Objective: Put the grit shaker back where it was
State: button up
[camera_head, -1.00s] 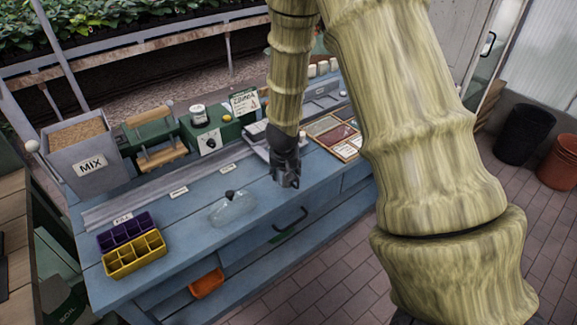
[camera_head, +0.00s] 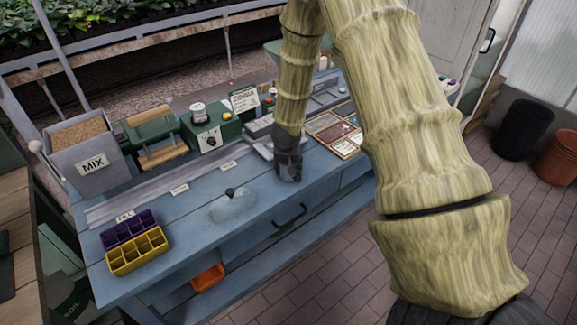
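My gripper (camera_head: 288,172) points down over the blue bench (camera_head: 190,232), right of the clear glass piece with a dark knob (camera_head: 231,205). Its fingers are small and dark, and I cannot tell whether they are open, shut or holding something. I cannot identify the grit shaker with certainty. A small white labelled jar (camera_head: 198,109) stands on the green box with a dial (camera_head: 213,130). A small white container (camera_head: 323,62) shows at the back of the bench, partly beside my arm.
A purple tray (camera_head: 129,228) and a yellow tray (camera_head: 137,251) sit at the front left. The grey MIX bin (camera_head: 92,162) stands behind them. A framed card board (camera_head: 334,134) lies right of my gripper. An orange bin (camera_head: 207,277) is on the lower shelf. Bare bench surrounds the glass piece.

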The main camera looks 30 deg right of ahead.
jog(key=shift+f, duration=0.1)
jog(key=o, duration=1.2)
jog(key=shift+c, duration=0.2)
jog(key=v, duration=1.2)
